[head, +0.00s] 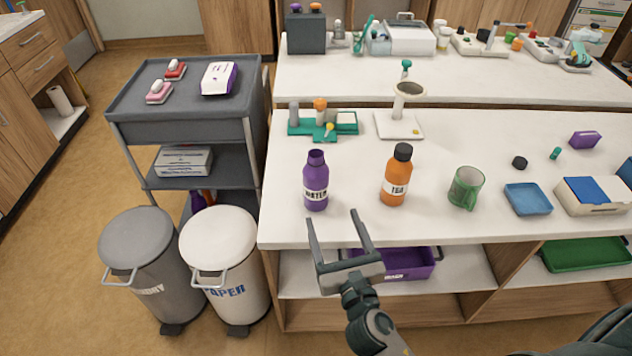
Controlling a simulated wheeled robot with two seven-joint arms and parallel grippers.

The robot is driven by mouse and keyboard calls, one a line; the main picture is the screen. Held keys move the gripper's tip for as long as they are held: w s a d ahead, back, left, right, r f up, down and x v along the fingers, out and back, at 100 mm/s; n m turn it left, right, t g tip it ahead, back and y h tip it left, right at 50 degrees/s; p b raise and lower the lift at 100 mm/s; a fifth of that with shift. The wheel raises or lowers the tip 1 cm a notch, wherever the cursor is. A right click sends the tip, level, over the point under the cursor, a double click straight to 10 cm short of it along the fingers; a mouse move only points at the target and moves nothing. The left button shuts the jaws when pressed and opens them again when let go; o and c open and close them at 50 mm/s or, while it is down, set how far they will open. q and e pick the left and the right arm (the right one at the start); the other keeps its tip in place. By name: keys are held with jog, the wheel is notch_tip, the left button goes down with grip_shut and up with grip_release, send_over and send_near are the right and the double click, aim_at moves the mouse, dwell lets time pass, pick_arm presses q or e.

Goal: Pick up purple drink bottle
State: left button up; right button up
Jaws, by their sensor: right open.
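A purple drink bottle (316,182) with a white label stands upright near the left end of the white counter (292,226). Its neck looks open, with no separate cap seen on it. My right gripper (338,232) comes in from the bottom of the head view. Its two fingers are apart and nothing is between them. It is at the counter's front edge, nearer to me than the bottle and slightly to its right, and appears apart from it. My left gripper is not in view.
An orange bottle (397,176) with a black cap stands to the right of the purple one, then a green mug (466,187) and a blue tray (527,199). A green rack (322,125) and a white stand (400,126) are behind. Two bins (219,240) stand left of the counter.

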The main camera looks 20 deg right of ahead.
aim_at(321, 187)
jog(key=w, duration=0.3)
jog(key=shift+w+d+r+p, duration=0.1)
jog(key=shift+w+r+p, duration=0.05)
jog(key=shift+p, duration=0.2)
jog(key=w+p, duration=0.1)
jog(key=w, duration=0.4)
jog(key=shift+w+d, duration=0.15)
jog(key=shift+w, duration=0.65)
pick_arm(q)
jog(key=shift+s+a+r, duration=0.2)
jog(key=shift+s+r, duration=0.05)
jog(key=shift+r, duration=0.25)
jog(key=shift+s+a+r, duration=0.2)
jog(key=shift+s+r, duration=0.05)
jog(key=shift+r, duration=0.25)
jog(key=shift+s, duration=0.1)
pick_arm(e)
jog(key=shift+w+p, duration=0.35)
jog(key=shift+w, duration=0.05)
jog(key=shift+w+p, duration=0.45)
jog(key=shift+w, duration=1.75)
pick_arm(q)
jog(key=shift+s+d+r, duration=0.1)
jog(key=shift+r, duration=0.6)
